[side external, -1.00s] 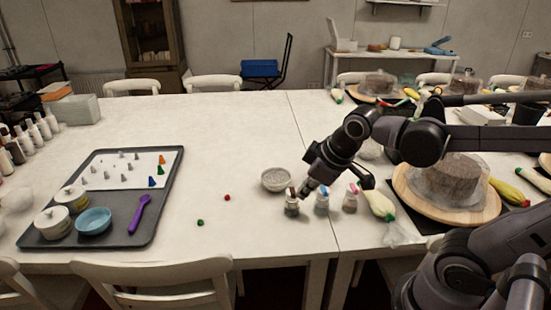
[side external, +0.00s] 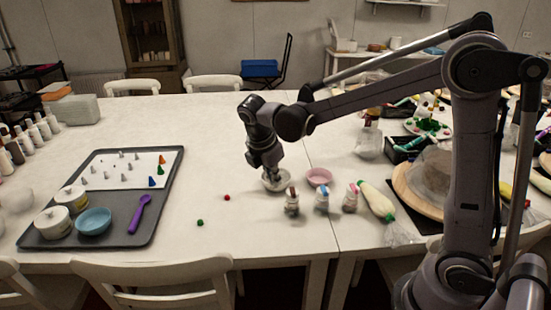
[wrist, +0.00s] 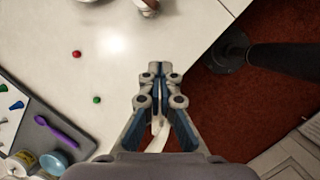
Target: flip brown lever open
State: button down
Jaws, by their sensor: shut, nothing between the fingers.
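Three small jars with coloured tops stand in a row near the table's front edge in the side external view. The left jar (side external: 291,203) has a dark reddish-brown lever (side external: 291,190), the middle jar (side external: 322,201) a blue one, and the right jar (side external: 351,200) a reddish one. The levers are too small to tell whether they are open. My gripper (side external: 272,177) points down over or just in front of the small speckled bowl (side external: 283,184), left of and behind the left jar. In the wrist view my gripper (wrist: 160,69) is shut and empty.
A pink bowl (side external: 319,177) sits behind the jars, and a piping bag (side external: 377,201) lies to their right. A red bead (side external: 227,197) and a green bead (side external: 200,222) lie left. A grey tray (side external: 128,233) is farther left. The table between is clear.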

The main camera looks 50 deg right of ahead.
aim_at(293, 191)
jog(key=shift+w+f+n+g, duration=0.3)
jog(key=shift+w+f+n, duration=0.25)
jog(key=shift+n, duration=0.05)
jog(key=shift+d, duration=0.1)
jog(key=d+f, duration=0.7)
jog(key=f, duration=0.2)
jog(key=shift+d+f, duration=0.15)
jog(key=shift+d, duration=0.15)
